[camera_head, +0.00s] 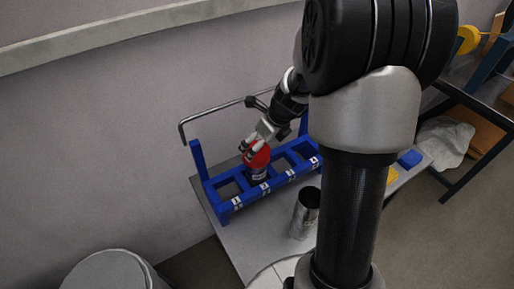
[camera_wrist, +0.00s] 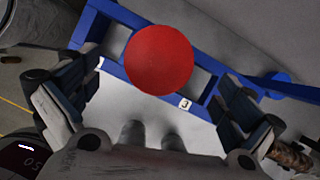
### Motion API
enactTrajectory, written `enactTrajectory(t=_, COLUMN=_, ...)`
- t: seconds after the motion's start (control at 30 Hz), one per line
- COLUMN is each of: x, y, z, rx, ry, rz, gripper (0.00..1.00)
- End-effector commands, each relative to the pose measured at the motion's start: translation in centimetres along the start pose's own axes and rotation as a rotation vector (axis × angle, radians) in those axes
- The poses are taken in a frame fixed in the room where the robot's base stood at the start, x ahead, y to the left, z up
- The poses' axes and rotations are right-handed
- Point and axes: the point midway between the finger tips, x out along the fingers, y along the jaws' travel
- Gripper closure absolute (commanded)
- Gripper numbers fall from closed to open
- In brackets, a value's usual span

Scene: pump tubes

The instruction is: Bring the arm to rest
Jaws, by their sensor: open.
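My gripper (camera_head: 254,148) is over the blue rack (camera_head: 223,208) in the head view, at the top of a red-topped tube (camera_head: 258,157). The tube stands in the rack, in what looks like the second slot from the left. In the wrist view the round red top (camera_wrist: 158,60) lies between my two spread fingers (camera_wrist: 158,85). The fingers are open, with a gap showing on both sides of the red top. The tube's lower part is hidden by the rack. My arm hides part of the rack's right end in the head view.
A metal cup (camera_head: 305,212) stands on the grey table (camera_head: 250,232) in front of the rack. A bent metal bar (camera_head: 215,111) runs behind the rack near the wall. A blue block (camera_head: 410,158) and a yellow block (camera_head: 392,175) lie right of my arm.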

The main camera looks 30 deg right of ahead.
Motion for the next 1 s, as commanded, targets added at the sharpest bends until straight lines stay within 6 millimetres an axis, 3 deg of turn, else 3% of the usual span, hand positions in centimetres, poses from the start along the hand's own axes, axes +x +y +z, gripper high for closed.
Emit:
enactTrajectory(t=0.1, x=-2.7, y=-0.1, z=0.1, rx=0.001, ry=-0.003, rz=-0.003, gripper=0.0)
enactTrajectory(t=0.3, x=-5.6, y=-0.1, z=0.0, rx=0.001, ry=-0.002, rz=-0.002, gripper=0.0)
enactTrajectory(t=0.67, x=-6.9, y=0.5, z=0.1, rx=-0.041, ry=0.0, rz=0.0, gripper=0.0)
enactTrajectory(t=0.77, x=-8.4, y=2.4, z=0.5, rx=-0.217, ry=-0.001, rz=0.001, gripper=0.0)
enactTrajectory(t=0.83, x=-10.1, y=4.7, z=0.7, rx=-0.433, ry=0.0, rz=0.0, gripper=0.0)
enactTrajectory(t=1.0, x=-14.9, y=11.5, z=-0.6, rx=-1.128, ry=0.016, rz=-0.002, gripper=0.0)
